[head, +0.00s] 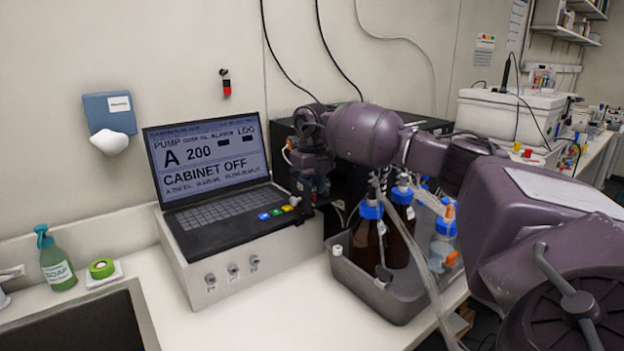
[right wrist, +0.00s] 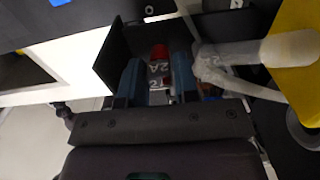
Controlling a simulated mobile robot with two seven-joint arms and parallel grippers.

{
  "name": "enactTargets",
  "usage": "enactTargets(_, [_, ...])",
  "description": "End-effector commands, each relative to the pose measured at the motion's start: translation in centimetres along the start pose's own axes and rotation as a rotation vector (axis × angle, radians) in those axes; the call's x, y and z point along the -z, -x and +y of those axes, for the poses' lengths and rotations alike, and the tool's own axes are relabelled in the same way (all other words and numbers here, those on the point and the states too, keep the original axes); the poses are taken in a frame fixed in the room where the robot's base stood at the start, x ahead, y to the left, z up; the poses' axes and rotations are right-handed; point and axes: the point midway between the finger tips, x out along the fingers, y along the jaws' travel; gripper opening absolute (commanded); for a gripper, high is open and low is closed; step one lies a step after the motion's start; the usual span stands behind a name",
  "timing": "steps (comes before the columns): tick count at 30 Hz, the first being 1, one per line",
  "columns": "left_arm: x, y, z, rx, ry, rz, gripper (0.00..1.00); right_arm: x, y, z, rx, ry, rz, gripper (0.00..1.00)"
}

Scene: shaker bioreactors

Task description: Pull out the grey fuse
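My right gripper (head: 312,192) is at the right edge of the laptop, pointing down by the front of the black cabinet. In the right wrist view its two blue-grey fingers (right wrist: 158,85) stand apart. In the gap between and beyond them are a red piece (right wrist: 159,51) and small pale grey labelled parts (right wrist: 157,68) marked "2A". Which of these is the grey fuse I cannot tell for sure, and no contact with the fingers is clear. In the head view the fuses are hidden behind the gripper and laptop. My left gripper is not in view.
A laptop (head: 215,160) reading "CABINET OFF" stands on a white box (head: 200,285). A grey tray (head: 385,293) with brown bottles (head: 365,238) and tubing lies close below my right arm. The black cabinet (head: 283,150) stands behind. A soap bottle (head: 58,263) is at far left.

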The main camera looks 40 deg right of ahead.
Motion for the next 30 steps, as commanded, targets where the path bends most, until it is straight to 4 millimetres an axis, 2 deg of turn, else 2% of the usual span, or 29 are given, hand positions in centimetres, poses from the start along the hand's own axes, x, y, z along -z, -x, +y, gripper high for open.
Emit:
enactTargets(7, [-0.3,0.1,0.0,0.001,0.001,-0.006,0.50,0.0,0.0,0.0,0.000,0.000,0.000,0.29])
enactTargets(12, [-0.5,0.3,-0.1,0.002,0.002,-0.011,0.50,0.0,0.0,0.0,0.000,0.000,0.000,0.03])
enactTargets(13, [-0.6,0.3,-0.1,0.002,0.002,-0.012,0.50,0.0,0.0,0.0,0.000,0.000,0.000,0.00])
enactTargets(30, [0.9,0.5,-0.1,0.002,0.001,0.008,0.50,-0.1,1.4,0.0,-0.001,0.000,-0.007,0.00])
